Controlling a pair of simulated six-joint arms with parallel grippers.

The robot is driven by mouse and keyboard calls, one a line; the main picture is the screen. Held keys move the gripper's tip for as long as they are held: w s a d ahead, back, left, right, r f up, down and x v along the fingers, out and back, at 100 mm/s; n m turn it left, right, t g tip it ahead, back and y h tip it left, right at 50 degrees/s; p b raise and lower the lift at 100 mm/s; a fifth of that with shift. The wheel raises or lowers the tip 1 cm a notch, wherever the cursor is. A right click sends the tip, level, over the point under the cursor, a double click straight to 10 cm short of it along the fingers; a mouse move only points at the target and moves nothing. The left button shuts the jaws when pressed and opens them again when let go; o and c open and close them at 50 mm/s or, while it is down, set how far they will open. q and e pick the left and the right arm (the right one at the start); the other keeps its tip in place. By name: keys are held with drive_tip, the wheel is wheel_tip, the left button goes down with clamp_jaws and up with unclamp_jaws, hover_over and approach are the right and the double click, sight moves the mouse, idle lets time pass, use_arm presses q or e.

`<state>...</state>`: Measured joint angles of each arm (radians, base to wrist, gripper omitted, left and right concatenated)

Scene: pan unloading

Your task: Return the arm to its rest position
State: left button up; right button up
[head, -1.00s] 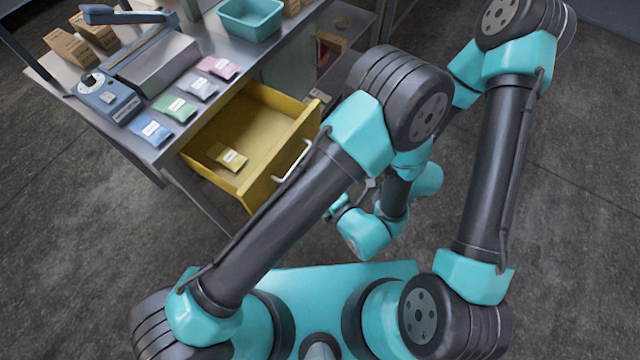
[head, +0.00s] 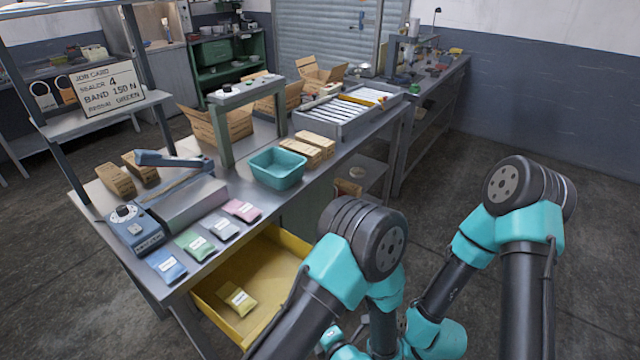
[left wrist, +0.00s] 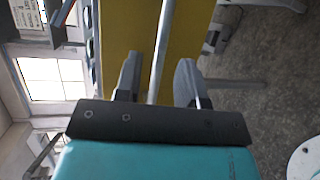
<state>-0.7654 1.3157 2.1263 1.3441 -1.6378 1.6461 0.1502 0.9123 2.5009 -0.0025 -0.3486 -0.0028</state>
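My left gripper (left wrist: 160,62) shows in the left wrist view with its two dark fingers spread apart. The pale bar handle (left wrist: 160,40) of the yellow drawer (left wrist: 194,35) appears between the fingers, with gaps on both sides; I cannot tell how far in front it is. In the head view my left arm covers the drawer's front and handle, and my left fingers do not show. My right arm is bent at the right of the head view, its gripper out of sight. The drawer (head: 270,262) stands open, with a yellow packet (head: 238,299) inside.
On the bench lie blue (head: 167,266), green (head: 194,242), grey (head: 220,227) and pink (head: 242,210) packets, beside a sealer (head: 136,228). A teal bin (head: 277,168) and cardboard boxes (head: 315,145) stand behind. The floor at far right is clear.

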use_arm(q)
drive_tip(key=shift+x, duration=1.75)
drive_tip(key=shift+d, duration=0.1)
drive_tip(key=v, duration=1)
drive_tip(key=shift+s, duration=0.25)
drive_tip(key=shift+x, duration=5.7)
drive_tip(key=shift+w+d, duration=0.1)
drive_tip(key=shift+w, duration=0.05)
